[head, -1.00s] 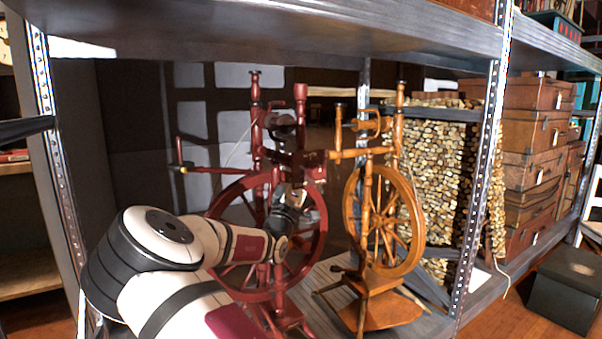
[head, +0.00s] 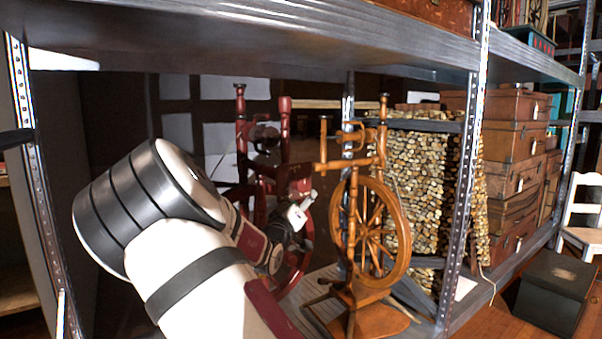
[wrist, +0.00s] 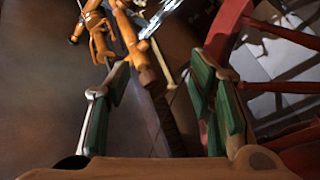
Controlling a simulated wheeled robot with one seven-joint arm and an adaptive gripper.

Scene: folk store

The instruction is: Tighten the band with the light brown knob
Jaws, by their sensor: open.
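A light brown spinning wheel (head: 400,235) stands upright on the shelf. A light brown knob (head: 319,167) ends its horizontal beam on the left. In the wrist view, the knob (wrist: 146,76) appears between my fingertips in the picture, with the beam running up behind it; I cannot tell how far ahead it is. My gripper (head: 303,205) is open, just below and left of the knob in the head view. Its green-padded fingers (wrist: 160,72) stand apart with nothing held. The band cannot be made out clearly.
A dark red spinning wheel (head: 285,104) stands close on the left, partly behind my arm; its rim (wrist: 222,35) is beside my right finger. A shelf board (head: 250,50) spans above, and a metal post (head: 466,190) stands right. Stacked firewood (head: 425,160) is behind.

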